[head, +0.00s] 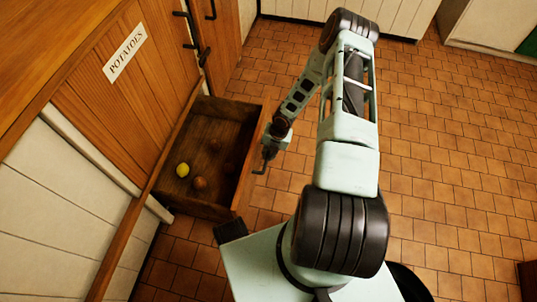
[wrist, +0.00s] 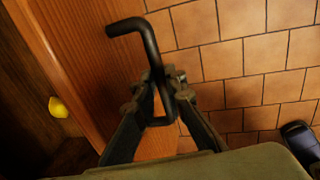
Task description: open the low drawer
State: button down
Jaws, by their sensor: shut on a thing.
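The low drawer (head: 218,211) stands pulled out from the wooden cabinet in the head view, its inside open to view. A yellow round thing (head: 183,170) and several brown round things lie in it. The drawer's wooden front (wrist: 88,60) fills the left of the wrist view. A dark bent handle (wrist: 150,50) sticks out from it. My gripper (wrist: 163,95) is shut on the handle, with a finger on each side of the bar. In the head view my gripper (head: 266,157) is at the outer face of the drawer front, partly hidden by its own wrist.
The cabinet (head: 100,110) with a POTATOES sign (head: 125,53) stands at the left. More dark handles (head: 190,30) are on the doors behind. The yellow thing also shows in the wrist view (wrist: 58,107).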

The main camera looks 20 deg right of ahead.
jog(key=shift+s+d, duration=0.3)
jog(key=shift+d, duration=0.15)
jog(key=c, duration=2)
grip_release()
jog(key=shift+o, duration=0.2)
jog(key=shift+r, duration=0.1)
notch_tip(320, 180, up, 12)
jog(key=s+d, duration=0.1)
jog(key=d, duration=0.1)
jog(key=shift+s+f, duration=0.15)
jog(key=shift+f, duration=0.05)
